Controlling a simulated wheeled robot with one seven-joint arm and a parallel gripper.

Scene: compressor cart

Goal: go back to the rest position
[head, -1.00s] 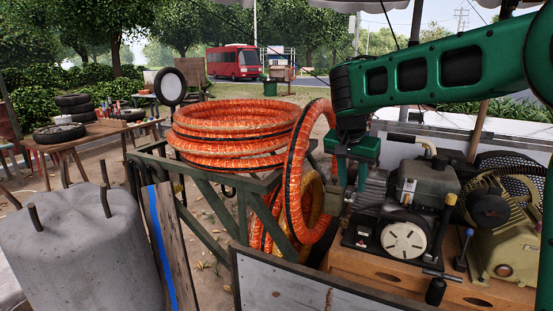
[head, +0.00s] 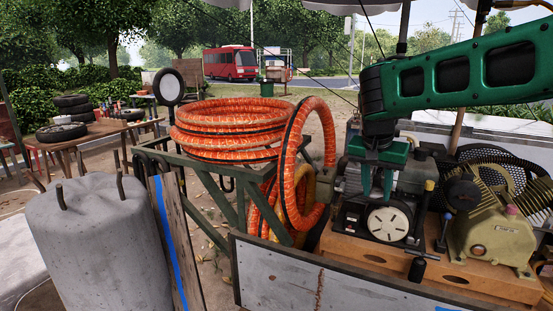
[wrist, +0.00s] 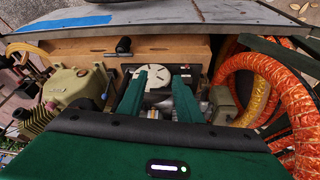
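My green gripper (head: 377,192) hangs pointing down at the end of my green arm, in front of the compressor (head: 388,220) in the head view. In the wrist view its two green fingers (wrist: 158,100) stand apart with nothing held between them. The compressor's round white cover (wrist: 158,88) shows beyond the gap. Part of the compressor is hidden behind the gripper.
Orange hose coils (head: 225,125) lie on a green metal frame (head: 228,176), with one ring (head: 292,180) hanging beside my gripper. A yellow-green machine (head: 495,238) stands right on the wooden base (head: 360,252).

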